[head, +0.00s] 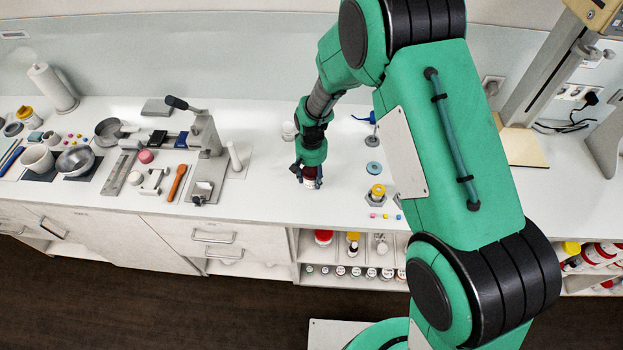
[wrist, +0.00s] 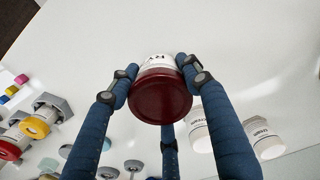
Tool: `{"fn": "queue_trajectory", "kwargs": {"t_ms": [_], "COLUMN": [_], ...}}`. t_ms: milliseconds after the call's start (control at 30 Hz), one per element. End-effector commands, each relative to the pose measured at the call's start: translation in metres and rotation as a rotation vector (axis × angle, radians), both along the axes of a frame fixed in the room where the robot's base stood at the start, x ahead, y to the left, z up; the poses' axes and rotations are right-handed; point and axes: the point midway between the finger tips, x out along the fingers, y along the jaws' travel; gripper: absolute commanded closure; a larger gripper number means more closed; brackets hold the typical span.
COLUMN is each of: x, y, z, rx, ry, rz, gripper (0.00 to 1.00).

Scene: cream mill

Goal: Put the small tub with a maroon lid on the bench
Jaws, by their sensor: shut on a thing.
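The small tub with a maroon lid (wrist: 160,95) is between the blue fingers of my gripper (wrist: 162,85) in the wrist view, its lid facing the camera and its white labelled side beyond. In the head view my gripper (head: 309,176) points down at the white bench (head: 262,195), and the tub (head: 310,182) shows small and dark between the fingers. The fingers are shut on the tub. It is at or just above the bench top; I cannot tell whether its base touches.
A yellow-ringed jar (head: 377,193) and small coloured cubes (head: 384,216) are to the right. White tubs (wrist: 262,138) show in the wrist view. Bench around my gripper is mostly clear.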

Motion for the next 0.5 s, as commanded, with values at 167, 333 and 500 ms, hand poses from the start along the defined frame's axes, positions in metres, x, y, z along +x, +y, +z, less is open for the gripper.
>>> {"fn": "queue_trajectory", "kwargs": {"t_ms": [167,333,500], "x": [-0.005,-0.031,-0.061], "y": [-0.002,-0.013,-0.025], "z": [0.02,0.022,0.025], "rx": [0.0,0.0,0.0], "ry": [0.0,0.0,-0.001], "rz": [0.0,0.0,0.0], "gripper": [0.85,0.85,0.85]}}
